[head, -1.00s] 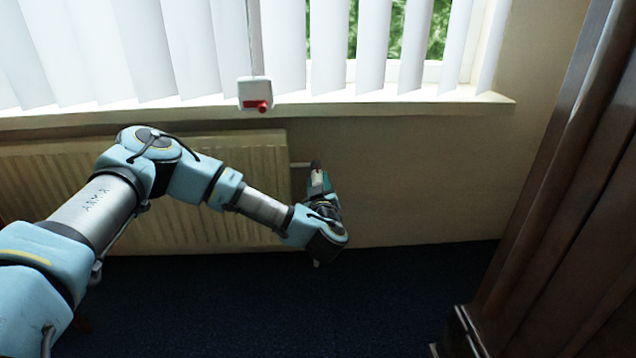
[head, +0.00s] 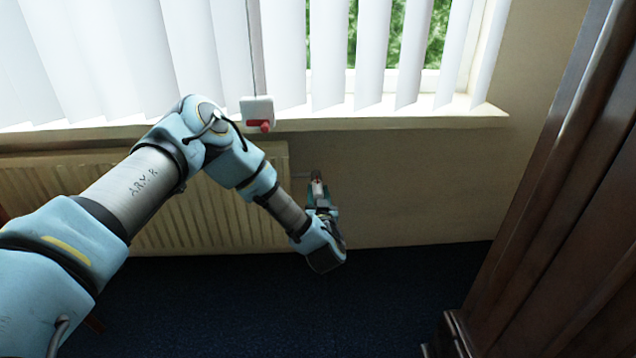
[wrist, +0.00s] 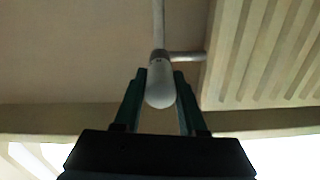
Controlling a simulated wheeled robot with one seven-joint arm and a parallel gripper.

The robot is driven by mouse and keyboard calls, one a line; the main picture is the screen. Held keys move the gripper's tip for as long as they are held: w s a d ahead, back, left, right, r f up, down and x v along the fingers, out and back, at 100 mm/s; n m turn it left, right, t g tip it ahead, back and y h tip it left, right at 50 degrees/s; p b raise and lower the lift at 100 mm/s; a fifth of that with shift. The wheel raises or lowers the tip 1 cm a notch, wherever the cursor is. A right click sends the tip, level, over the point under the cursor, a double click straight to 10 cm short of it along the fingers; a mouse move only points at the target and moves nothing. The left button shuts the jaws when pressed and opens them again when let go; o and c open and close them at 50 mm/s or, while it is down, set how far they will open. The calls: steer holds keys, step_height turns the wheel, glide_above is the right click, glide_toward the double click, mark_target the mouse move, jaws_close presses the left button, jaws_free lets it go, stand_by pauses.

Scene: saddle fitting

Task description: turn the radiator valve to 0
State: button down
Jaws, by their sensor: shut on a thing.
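The radiator valve is a pale rounded knob (wrist: 160,92) in the wrist view, on a pipe beside the radiator. My gripper (wrist: 160,80) is shut on it, with one finger on each side of the knob. In the head view my gripper (head: 318,192) is at the right end of the radiator, and the small valve (head: 317,181) shows just above it with a red mark. The scale numbers on the knob cannot be read.
The ribbed radiator (head: 220,215) stands to the left under the windowsill (head: 400,115). A white box with a red part (head: 257,113) hangs before the blinds. A dark wooden cabinet (head: 560,200) stands at the right. The dark blue floor (head: 390,300) is clear.

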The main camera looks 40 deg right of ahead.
steer(key=m+p, duration=0.1)
steer(key=m, duration=0.1)
steer(key=m+p, duration=0.1)
steer(key=m, duration=0.1)
steer(key=shift+d+r+m+p, duration=0.1)
steer(key=shift+r+m+p, duration=0.1)
steer(key=shift+m+p, duration=0.15)
steer(key=m+p, duration=0.1)
steer(key=m, duration=0.3)
steer(key=shift+f+m, duration=0.1)
steer(key=shift+m, duration=0.15)
steer(key=m, duration=0.4)
steer(key=shift+f+m+p, duration=0.1)
steer(key=shift+m+p, duration=0.2)
steer(key=shift+p, duration=0.1)
steer(key=shift+m, duration=2.3)
steer(key=shift+c, duration=2.4)
jaws_free()
steer(key=p+v, duration=0.1)
steer(key=v, duration=1)
